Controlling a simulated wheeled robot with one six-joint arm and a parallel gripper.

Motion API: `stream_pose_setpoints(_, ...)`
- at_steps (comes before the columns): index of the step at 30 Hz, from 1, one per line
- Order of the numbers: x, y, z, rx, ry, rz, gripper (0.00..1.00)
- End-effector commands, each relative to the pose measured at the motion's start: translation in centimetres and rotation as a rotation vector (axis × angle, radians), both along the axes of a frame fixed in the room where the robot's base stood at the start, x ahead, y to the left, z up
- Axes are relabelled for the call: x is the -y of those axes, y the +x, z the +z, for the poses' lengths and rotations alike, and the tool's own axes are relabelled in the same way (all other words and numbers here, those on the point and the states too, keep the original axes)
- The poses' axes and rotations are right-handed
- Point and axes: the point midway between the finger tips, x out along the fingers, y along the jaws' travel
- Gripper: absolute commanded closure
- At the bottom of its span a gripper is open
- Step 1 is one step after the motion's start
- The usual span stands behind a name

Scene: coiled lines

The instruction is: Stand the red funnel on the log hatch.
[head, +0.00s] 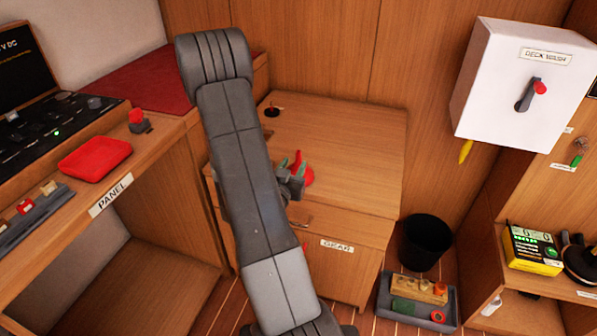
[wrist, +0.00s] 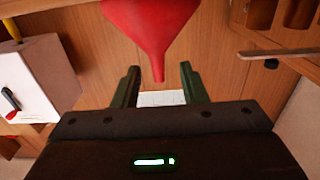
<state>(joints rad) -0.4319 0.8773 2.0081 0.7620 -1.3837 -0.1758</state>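The red funnel (head: 306,177) is on the wooden top of the gear cabinet in the head view, partly hidden by my gripper. In the wrist view the funnel (wrist: 152,28) shows its wide cone at the top and its spout running down between my fingertips. My gripper (head: 292,170) is just at the funnel. The two dark green fingers (wrist: 160,84) stand apart, one on each side of the spout tip, with gaps to it. I cannot make out a log hatch; no label in view reads so.
A black bin (head: 426,241) and a grey tray of parts (head: 415,312) stand on the floor. A white deck wash box (head: 520,90) hangs at right.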

Motion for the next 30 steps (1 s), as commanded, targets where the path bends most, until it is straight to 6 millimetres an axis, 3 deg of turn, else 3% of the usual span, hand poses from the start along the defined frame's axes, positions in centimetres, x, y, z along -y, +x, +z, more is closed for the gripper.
stream_pose_setpoints(9, 1.6, 3.9, 0.1, 0.001, 0.000, -0.001, 0.61)
stream_pose_setpoints(17, 1.7, 4.2, 0.0, -0.001, 0.000, 0.000, 0.61)
stream_pose_setpoints(23, 1.7, 4.2, 0.0, 0.000, 0.000, 0.000, 0.99)
stream_pose_setpoints(30, 1.7, 4.2, 0.0, 0.000, 0.000, 0.000, 1.00)
